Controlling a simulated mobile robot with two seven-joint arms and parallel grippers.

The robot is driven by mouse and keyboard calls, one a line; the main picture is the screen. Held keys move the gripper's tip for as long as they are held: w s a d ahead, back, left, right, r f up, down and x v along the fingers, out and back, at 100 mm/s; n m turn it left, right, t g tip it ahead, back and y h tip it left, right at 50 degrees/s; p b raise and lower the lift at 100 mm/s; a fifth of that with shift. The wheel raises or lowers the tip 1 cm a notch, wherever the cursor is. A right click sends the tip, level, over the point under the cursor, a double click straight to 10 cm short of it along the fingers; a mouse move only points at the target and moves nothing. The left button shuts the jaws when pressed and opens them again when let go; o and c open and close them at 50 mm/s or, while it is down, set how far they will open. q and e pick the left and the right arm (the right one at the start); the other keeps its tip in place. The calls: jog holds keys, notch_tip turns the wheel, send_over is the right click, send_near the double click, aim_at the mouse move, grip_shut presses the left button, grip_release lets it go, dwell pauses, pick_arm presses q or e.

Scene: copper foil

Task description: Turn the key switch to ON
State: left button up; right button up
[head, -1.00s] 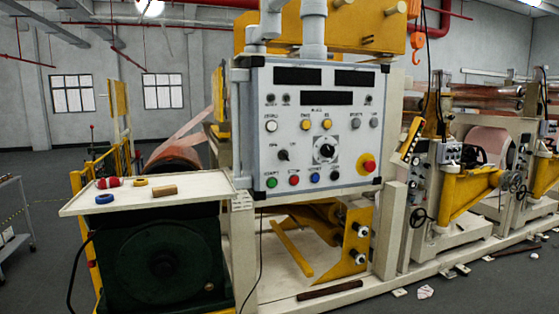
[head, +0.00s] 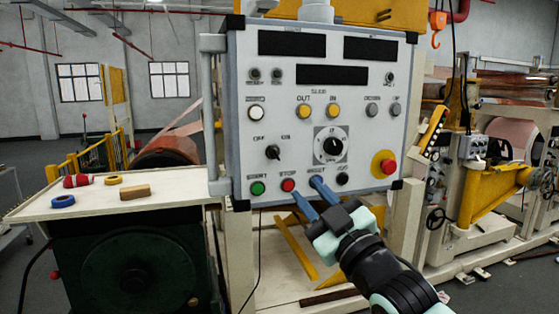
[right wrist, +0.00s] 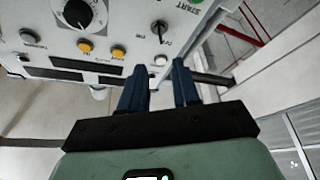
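The key switch (head: 273,152) is a small black switch on the left part of the grey control panel (head: 240,105), under OFF and ON labels. Its exact setting is too small to tell. It also shows in the right wrist view (right wrist: 159,28), beyond the fingertips. My right gripper (head: 306,187) is open and empty, its two blue fingers apart. In the head view its tips are at the panel's lower edge, below and right of the key switch, near the red STOP button (head: 288,185). Contact with the panel cannot be told. My left gripper is out of view.
A green button (head: 258,188) sits below the key switch, a white button (head: 256,112) above it. A black dial (head: 331,147) and a red emergency knob (head: 388,167) are to the right. A side shelf (head: 165,205) at left holds tape rolls and a wooden block (head: 135,192).

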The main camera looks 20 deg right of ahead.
aim_at(278, 157)
jog(key=p+x, duration=0.4)
jog(key=x, duration=0.7)
jog(key=shift+w+p, duration=0.2)
jog(key=shift+p, duration=0.15)
jog(key=shift+w, duration=0.45)
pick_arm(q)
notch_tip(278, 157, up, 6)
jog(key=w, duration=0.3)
pick_arm(e)
jog(key=shift+s, duration=0.1)
grip_shut()
